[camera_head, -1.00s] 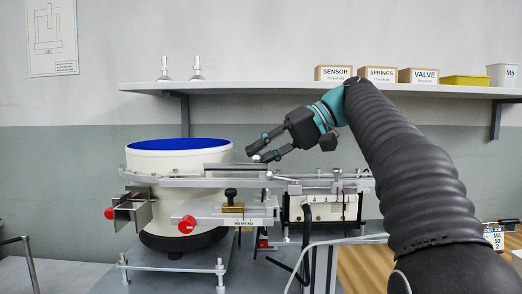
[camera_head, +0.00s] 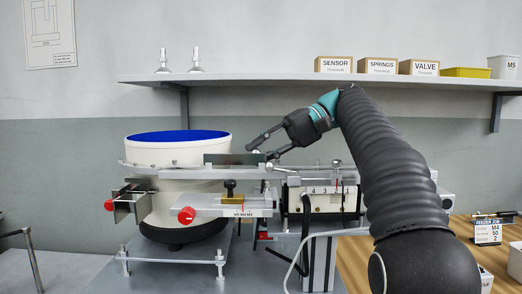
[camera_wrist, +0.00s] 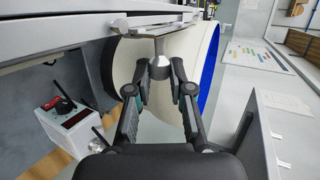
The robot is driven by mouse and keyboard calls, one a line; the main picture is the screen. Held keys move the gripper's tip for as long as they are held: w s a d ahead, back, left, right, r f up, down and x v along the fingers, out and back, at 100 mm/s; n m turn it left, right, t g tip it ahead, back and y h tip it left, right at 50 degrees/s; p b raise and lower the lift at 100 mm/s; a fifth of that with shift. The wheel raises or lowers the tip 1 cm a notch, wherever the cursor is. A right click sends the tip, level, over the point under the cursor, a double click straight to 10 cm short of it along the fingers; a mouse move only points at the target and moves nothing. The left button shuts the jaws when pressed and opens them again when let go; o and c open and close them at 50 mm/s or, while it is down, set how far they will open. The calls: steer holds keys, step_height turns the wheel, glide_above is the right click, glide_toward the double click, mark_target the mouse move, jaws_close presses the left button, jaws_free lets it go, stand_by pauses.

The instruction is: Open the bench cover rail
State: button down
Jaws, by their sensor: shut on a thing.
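The cover rail (camera_head: 235,159) is a grey flat plate on the feeder's linear track, in the head view. Its plate stands tilted up, with its broad face toward the camera. My gripper (camera_head: 262,151) is at the plate's right end. In the wrist view my gripper (camera_wrist: 160,82) has both fingers against a round metal knob (camera_wrist: 159,67) on a tapered stem. The stem joins a thin metal plate (camera_wrist: 158,29) at the track's edge. In the head view the knob is hard to make out between the fingers.
A cream bowl feeder (camera_head: 165,149) with a blue inside stands left of my gripper. A control box (camera_head: 320,199) sits below the track. A shelf (camera_head: 260,80) with labelled boxes runs along the wall behind.

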steer(key=shift+f, duration=0.1)
steer(key=c, duration=1)
jaws_free()
steer(key=shift+a, duration=0.1)
steer(key=shift+c, duration=0.2)
